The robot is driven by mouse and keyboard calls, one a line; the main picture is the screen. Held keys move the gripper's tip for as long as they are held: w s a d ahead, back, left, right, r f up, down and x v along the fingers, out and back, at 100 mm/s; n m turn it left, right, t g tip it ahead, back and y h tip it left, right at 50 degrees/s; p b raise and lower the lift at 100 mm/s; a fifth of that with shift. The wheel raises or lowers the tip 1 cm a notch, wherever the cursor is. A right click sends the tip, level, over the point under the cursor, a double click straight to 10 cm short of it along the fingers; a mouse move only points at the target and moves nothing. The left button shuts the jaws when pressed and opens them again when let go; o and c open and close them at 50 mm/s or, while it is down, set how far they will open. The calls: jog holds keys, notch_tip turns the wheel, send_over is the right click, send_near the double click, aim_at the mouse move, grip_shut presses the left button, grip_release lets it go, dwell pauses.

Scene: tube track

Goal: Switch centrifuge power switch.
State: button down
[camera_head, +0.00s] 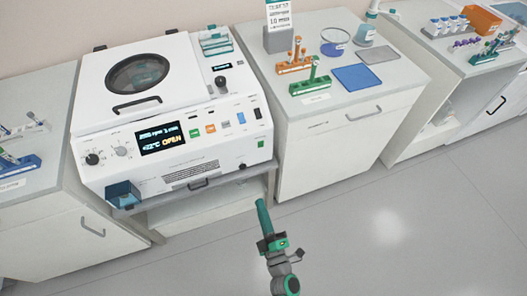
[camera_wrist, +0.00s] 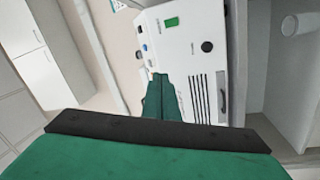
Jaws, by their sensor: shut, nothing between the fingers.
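The white centrifuge (camera_head: 175,110) stands against the wall with its lid down. Its lit display (camera_head: 162,138) reads "OPEN" in its lower line. A green rocker (camera_head: 261,143), which looks like the power switch, is at the right end of the front panel; whether it is on or off I cannot tell. The wrist view shows this green rocker (camera_wrist: 171,22) on the white face, above a round black knob (camera_wrist: 207,46). My gripper (camera_head: 261,203) is shut and empty, in front of and below the panel's right end. Its green fingers (camera_wrist: 160,78) appear apart from the rocker.
A cabinet to the right holds an orange rack (camera_head: 294,66), a green rack (camera_head: 310,85) and a blue mat (camera_head: 358,77). A blue rack (camera_head: 18,166) is on the left counter. The floor (camera_head: 385,225) in front is clear.

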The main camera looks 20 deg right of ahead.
aim_at(260, 144)
jog(key=w+d+f+n+y, duration=0.1)
jog(key=w+d+f+n, duration=0.1)
jog(key=w+d+n, duration=0.3)
jog(key=w+d, duration=0.3)
jog(key=shift+w+d+f, duration=0.2)
jog(key=shift+w+d, duration=0.05)
jog(key=shift+d, duration=0.15)
jog(key=shift+w, duration=0.1)
jog(key=w, duration=0.4)
jog(key=w+r, duration=0.1)
jog(key=w, duration=0.8)
jog(key=shift+w+a+r, duration=0.25)
jog(key=shift+w+r, duration=0.1)
